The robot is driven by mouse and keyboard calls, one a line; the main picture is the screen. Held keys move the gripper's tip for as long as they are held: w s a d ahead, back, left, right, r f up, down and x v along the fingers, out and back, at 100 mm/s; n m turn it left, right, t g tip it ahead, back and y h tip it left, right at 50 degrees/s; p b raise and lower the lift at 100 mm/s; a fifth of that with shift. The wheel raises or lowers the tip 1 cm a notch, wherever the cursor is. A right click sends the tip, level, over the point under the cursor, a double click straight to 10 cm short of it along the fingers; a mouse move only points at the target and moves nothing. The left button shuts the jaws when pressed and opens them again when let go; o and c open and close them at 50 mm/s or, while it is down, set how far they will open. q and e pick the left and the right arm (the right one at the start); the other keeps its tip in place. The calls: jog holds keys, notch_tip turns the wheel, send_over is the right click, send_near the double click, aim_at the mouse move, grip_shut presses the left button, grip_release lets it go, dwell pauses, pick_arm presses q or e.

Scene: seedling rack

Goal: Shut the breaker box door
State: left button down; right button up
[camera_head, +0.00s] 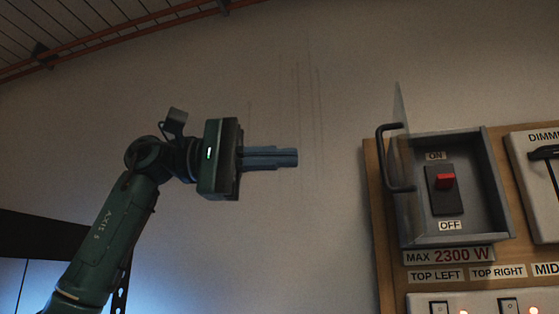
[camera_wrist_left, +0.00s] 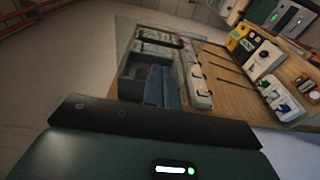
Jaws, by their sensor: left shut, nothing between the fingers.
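The breaker box (camera_head: 485,165) is a grey open-fronted housing on a wooden board at the right of the head view.
A wooden board (camera_head: 380,225) carries the box, a dimmer panel (camera_head: 537,170) at right and a lit switch strip (camera_head: 475,304) below. A sign reading MAX 2300 W sits under the box. The wall between gripper and board is bare.

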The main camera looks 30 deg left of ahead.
pick_arm(q)
jog(key=p+x, duration=0.1)
jog(key=x, duration=0.9)
jog(key=shift+d, duration=0.3)
jog(key=shift+w+d, duration=0.1)
